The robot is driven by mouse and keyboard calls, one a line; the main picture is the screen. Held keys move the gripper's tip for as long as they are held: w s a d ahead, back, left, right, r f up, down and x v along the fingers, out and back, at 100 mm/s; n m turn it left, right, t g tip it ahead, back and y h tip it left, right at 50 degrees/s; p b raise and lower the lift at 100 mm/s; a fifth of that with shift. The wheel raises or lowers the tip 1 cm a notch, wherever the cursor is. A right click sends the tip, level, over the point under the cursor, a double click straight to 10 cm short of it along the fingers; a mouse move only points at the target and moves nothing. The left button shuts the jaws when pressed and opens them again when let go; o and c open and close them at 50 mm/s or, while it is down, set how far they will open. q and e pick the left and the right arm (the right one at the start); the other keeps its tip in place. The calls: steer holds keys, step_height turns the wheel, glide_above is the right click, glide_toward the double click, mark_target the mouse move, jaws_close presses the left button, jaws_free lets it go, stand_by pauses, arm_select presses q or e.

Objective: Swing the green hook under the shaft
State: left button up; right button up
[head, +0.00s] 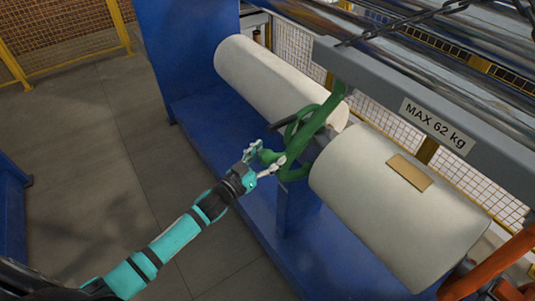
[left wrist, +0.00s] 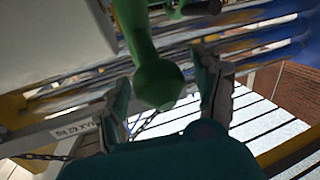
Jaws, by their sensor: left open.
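The green hook (head: 322,117) hangs from the grey beam, and its curved lower part is at the gap between the two pale rollers. The shaft is mostly hidden there behind the hook. My left gripper (head: 271,162) is open at the hook's near end, with a finger on either side of a rounded green knob. In the left wrist view the knob (left wrist: 158,82) sits between the spread fingers of my left gripper (left wrist: 165,92). I cannot tell whether a finger touches it. My right gripper is not in view.
The far roller (head: 265,75) and near roller (head: 395,210) lie over a blue frame (head: 200,110). A grey beam (head: 385,75) marked "MAX 62 kg" runs above, with a chain (head: 405,20). An orange part (head: 490,265) is at lower right. Floor at left is clear.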

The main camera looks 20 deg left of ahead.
arm_select(q)
steer(key=c, duration=1)
jaws_close()
steer(key=shift+w+d+f, duration=0.1)
